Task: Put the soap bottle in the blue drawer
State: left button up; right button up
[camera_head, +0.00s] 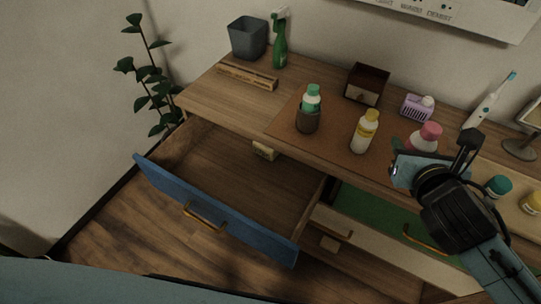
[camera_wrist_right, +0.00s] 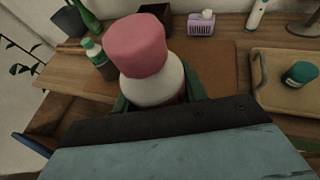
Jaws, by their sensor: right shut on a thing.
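A white bottle with a pink cap (camera_head: 428,134) is held by my right gripper (camera_head: 422,160) at the right. In the right wrist view the pink-capped bottle (camera_wrist_right: 145,60) stands between the fingers, its lower part hidden behind the gripper. I cannot tell whether its base touches the desk. Which bottle is the soap bottle is not clear from labels. The blue drawer (camera_head: 245,232), with a brass handle, is pulled out at the left below the desk; its visible inside is empty. My left gripper is not in view.
A yellow-capped bottle (camera_head: 366,134) and a green-capped bottle (camera_head: 312,97) in a brown cup stand on the desk mat, left of the gripper. A dark wooden box (camera_head: 366,84) and purple container (camera_head: 417,106) stand behind.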

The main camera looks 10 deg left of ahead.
aim_at(222, 181)
jog(key=u, duration=2.45)
jog(key=k, duration=0.8)
jog(key=z, duration=0.8)
jog(key=i, duration=1)
